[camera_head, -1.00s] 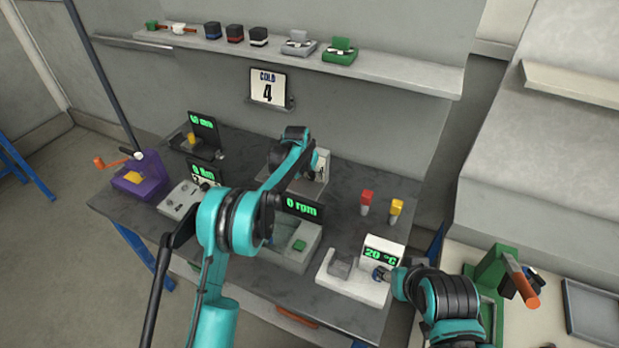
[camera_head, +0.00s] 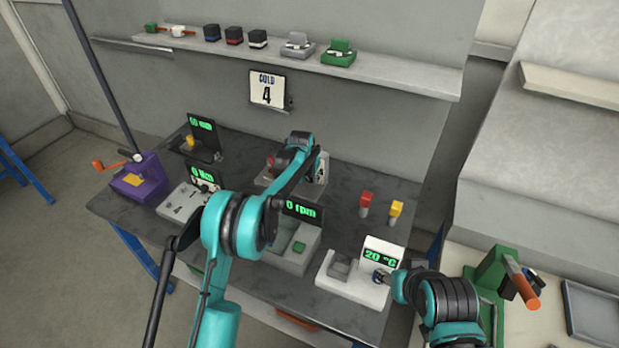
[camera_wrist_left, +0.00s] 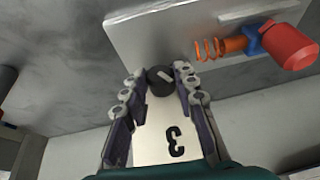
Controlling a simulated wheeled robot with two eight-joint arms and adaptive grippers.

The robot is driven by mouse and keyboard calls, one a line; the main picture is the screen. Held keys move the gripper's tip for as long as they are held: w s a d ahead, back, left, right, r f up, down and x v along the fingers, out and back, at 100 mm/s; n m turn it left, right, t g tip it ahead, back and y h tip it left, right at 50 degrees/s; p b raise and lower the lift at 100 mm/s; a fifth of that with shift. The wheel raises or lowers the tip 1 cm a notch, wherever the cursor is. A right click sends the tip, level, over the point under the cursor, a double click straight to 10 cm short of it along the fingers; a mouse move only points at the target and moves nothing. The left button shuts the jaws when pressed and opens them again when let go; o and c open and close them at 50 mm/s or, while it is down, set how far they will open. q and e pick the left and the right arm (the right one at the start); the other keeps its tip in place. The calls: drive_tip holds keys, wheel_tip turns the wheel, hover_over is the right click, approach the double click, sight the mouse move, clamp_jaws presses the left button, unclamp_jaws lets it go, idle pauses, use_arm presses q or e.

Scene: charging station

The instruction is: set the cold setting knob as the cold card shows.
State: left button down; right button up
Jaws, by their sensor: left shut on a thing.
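The cold card (camera_head: 267,90) on the back wall reads "COLD 4". My left gripper (camera_wrist_left: 160,88) is at a pale unit at the back middle of the bench. In the left wrist view its fingers are closed in on either side of the dark round knob (camera_wrist_left: 160,82), which carries a light bar. A pale plate (camera_wrist_left: 152,150) below the knob shows a "3", upside down in that view. In the head view the left wrist (camera_head: 298,155) hides the knob. My right gripper (camera_head: 384,277) is beside the white unit reading 20 °C (camera_head: 380,255); its jaws are not clear.
A red-capped part on an orange spring (camera_wrist_left: 240,43) lies near the left gripper. A unit reading 0 rpm (camera_head: 300,209) stands in front of the left wrist. Red (camera_head: 366,200) and yellow (camera_head: 396,210) pieces stand to its right. A purple crank unit (camera_head: 140,180) is at left.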

use_arm(q)
drive_tip(key=shift+s+d+f+m+t+y, duration=0.15)
drive_tip(key=shift+t+y, duration=0.1)
drive_tip(key=shift+y, duration=0.3)
drive_tip(key=shift+w+d+r+m+t+y, duration=0.15)
drive_tip(key=shift+t+y, duration=0.1)
drive_tip(key=shift+y, duration=0.3)
drive_tip(key=shift+s+d+f+m+t+y+b, duration=0.1)
drive_tip(key=shift+m+t+y+b, duration=0.1)
drive_tip(key=shift+t+y+b, duration=0.45)
drive_tip(key=shift+s+d+f+m+t+y+b, duration=0.1)
drive_tip(key=shift+m+t+y+b, duration=0.1)
drive_tip(key=shift+y, duration=0.75)
drive_tip(key=c, duration=1.2)
unclamp_jaws()
drive_tip(key=shift+r, duration=0.1)
drive_tip(key=v, duration=1.2)
